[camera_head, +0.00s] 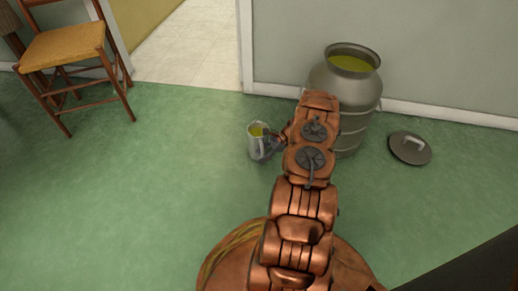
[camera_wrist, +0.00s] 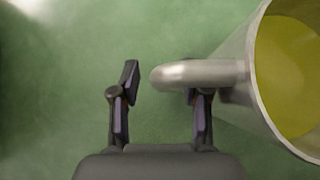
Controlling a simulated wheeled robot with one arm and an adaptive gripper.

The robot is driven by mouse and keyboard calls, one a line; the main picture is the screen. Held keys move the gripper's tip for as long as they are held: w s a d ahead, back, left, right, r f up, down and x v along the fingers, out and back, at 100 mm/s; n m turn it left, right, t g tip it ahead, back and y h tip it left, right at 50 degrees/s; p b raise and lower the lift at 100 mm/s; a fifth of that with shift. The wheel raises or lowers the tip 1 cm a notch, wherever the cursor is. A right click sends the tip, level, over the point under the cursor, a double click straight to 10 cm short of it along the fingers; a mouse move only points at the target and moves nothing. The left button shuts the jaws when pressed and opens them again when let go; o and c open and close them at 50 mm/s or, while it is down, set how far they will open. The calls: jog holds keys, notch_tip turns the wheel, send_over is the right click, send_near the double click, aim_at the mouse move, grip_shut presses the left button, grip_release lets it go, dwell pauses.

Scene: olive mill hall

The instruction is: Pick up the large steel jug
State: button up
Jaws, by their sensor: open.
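The large steel jug (camera_head: 254,146) stands upright on the green floor in the head view, with yellow-green liquid inside. In the wrist view the jug (camera_wrist: 242,98) fills the right side, and its handle (camera_wrist: 205,72) points left toward the space between my fingers. My gripper (camera_head: 271,143) is at the jug's right side in the head view, partly hidden by my arm. In the wrist view my gripper (camera_wrist: 162,92) is open. The handle covers part of the right finger; the left finger is clear of it. I cannot tell whether anything touches.
A big steel can (camera_head: 354,118) of yellow-green liquid stands by the wall behind my arm. Its dark lid (camera_head: 410,148) lies on the floor to the right. A wooden chair (camera_head: 67,50) stands at the upper left. The floor left of the jug is clear.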

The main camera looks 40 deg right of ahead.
jog(key=shift+c, duration=0.3)
grip_shut()
dwell(0.6)
